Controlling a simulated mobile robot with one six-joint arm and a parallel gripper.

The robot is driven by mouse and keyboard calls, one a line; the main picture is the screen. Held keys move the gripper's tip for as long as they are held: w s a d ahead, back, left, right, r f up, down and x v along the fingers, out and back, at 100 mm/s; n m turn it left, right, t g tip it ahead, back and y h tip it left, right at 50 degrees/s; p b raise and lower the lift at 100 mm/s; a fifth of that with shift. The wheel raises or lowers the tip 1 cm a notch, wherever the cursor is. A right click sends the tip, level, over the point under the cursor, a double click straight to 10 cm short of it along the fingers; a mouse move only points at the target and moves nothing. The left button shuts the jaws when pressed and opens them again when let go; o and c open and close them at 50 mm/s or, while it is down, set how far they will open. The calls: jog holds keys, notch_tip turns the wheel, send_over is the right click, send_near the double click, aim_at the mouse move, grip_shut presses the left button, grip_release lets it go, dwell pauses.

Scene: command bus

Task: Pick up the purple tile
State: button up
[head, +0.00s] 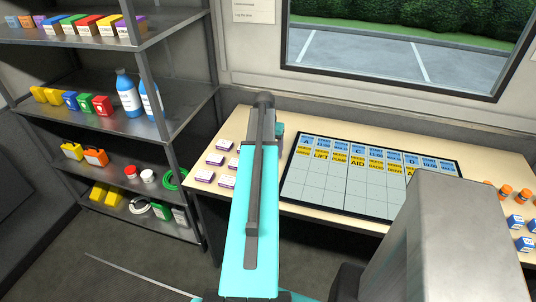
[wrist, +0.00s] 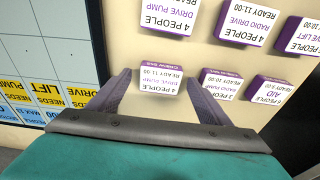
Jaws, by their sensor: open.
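Several purple tiles with white printed tops lie on the left part of the table, and one of these purple tiles (head: 204,177) shows in the head view. In the wrist view, my gripper (wrist: 159,79) is open, with its two grey fingers on either side of one purple tile (wrist: 161,78). That tile reads "4 PEOPLE" upside down. The fingers look apart from it, and I cannot tell how far above the table they are. In the head view my arm hides the gripper tips and some of the table.
Another purple tile (wrist: 213,84) lies close to the right finger, with more beyond. A dark-edged board (head: 325,190) with blue and yellow labels is right of the tiles. Orange cylinders (head: 505,191) and blue-white boxes (head: 516,222) stand at the far right. A metal shelf (head: 110,52) stands at left.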

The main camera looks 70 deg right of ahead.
dwell(0.4)
jog(key=c, duration=1.1)
jog(key=shift+c, duration=0.2)
jog(key=shift+r, duration=0.2)
jog(key=shift+r+b, duration=0.6)
jog(key=shift+r, duration=0.85)
jog(key=s+a+b, duration=0.1)
jog(key=a, duration=0.3)
jog(key=s+a, duration=0.1)
jog(key=a, duration=0.3)
jog(key=s+a+r+b, duration=0.1)
jog(key=a, duration=0.3)
jog(key=shift+a+r+b, duration=0.1)
jog(key=shift+a+b, duration=0.55)
jog(key=shift+a, duration=0.05)
jog(key=shift+s+a+b, duration=0.15)
jog(key=shift+a+b, duration=0.3)
jog(key=shift+b, duration=0.8)
jog(key=shift+s+a+r+b, duration=0.2)
jog(key=shift+a+b, duration=0.4)
jog(key=shift+b, duration=0.35)
